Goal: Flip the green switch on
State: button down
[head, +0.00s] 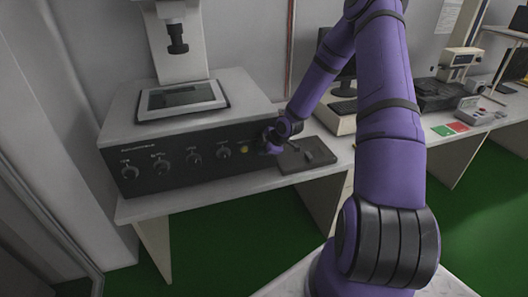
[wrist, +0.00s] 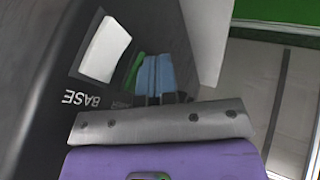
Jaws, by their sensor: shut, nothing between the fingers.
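The green switch (wrist: 134,70) shows in the wrist view as a narrow green strip on the dark front panel. It sits between a white square piece (wrist: 105,49) and my fingertips, which partly hide it. My gripper (wrist: 154,76) is shut and empty, its blue fingertips together right beside the switch. I cannot tell whether they touch it or which way it is set. In the head view my gripper (head: 268,144) is at the right end of the panel (head: 180,165) and hides the switch there.
The panel belongs to a grey bench machine (head: 120,110) with several knobs (head: 162,164) and a yellow button (head: 244,149). A dark flat block (head: 306,157) lies on the white table right of the gripper. A monitor and other instruments stand further right.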

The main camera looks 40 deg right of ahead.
jog(key=shift+w+d, duration=0.1)
jog(key=shift+w, duration=0.2)
jog(key=shift+r, duration=0.1)
